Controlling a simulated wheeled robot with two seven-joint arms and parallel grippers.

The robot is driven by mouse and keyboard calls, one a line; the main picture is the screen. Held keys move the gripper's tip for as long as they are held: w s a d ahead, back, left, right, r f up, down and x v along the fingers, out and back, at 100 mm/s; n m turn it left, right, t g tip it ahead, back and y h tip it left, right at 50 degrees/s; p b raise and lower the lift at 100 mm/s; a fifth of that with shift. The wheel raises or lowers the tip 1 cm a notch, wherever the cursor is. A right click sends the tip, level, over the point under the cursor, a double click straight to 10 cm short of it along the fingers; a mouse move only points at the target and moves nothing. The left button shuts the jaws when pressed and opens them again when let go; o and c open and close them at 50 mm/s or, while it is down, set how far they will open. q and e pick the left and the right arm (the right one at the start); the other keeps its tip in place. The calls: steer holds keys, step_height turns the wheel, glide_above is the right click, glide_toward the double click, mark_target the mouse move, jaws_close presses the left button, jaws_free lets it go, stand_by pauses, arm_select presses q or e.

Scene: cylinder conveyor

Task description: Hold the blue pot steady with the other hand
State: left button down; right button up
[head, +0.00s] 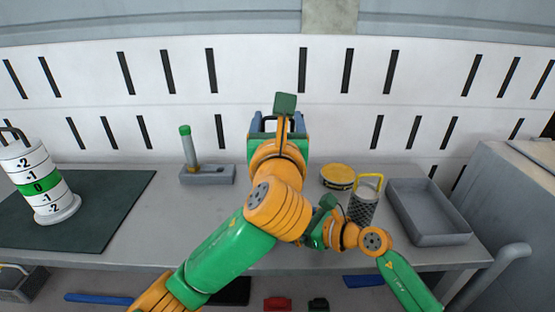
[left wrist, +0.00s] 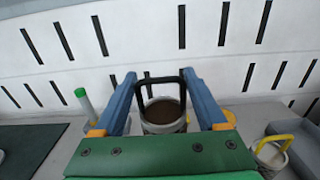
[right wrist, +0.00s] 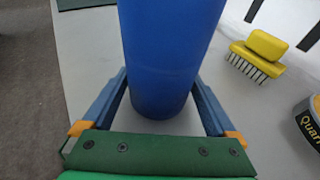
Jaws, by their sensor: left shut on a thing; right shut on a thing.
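My left gripper (head: 278,124) is over the middle of the table in the head view. In the left wrist view my left gripper (left wrist: 160,82) is shut on the black handle (left wrist: 152,80) of a grey-rimmed pot (left wrist: 162,112) with brown contents. In the right wrist view my right gripper (right wrist: 160,98) is shut around the lower part of a blue cylindrical body, the blue pot (right wrist: 168,55). My arms hide the pot body in the head view. I cannot tell from colour alone that both wrist views show the same pot.
A grey block (head: 208,176) with a green-topped peg stands left of my arm. A yellow can (head: 338,172), a mesh cup (head: 362,206) and a grey tray (head: 430,236) are at right. A yellow brush (right wrist: 258,52) lies near the blue pot. A numbered white cylinder (head: 52,205) stands on a dark mat (head: 105,215).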

arm_select(q)
step_height(320, 180, up, 6)
arm_select(e)
steer(key=o, duration=1.2)
steer(key=v, duration=1.1)
steer(key=shift+s+d+r, duration=0.1)
steer(key=shift+s+d, duration=0.05)
steer(key=shift+d, duration=0.15)
arm_select(q)
steer(key=shift+r, duration=0.15)
arm_select(e)
steer(key=shift+s+d+r, duration=0.1)
steer(key=shift+r, duration=0.15)
arm_select(q)
step_height(320, 180, up, 5)
steer(key=p, duration=0.5)
arm_select(e)
step_height(320, 180, up, 5)
arm_select(q)
steer(key=shift+f, duration=0.2)
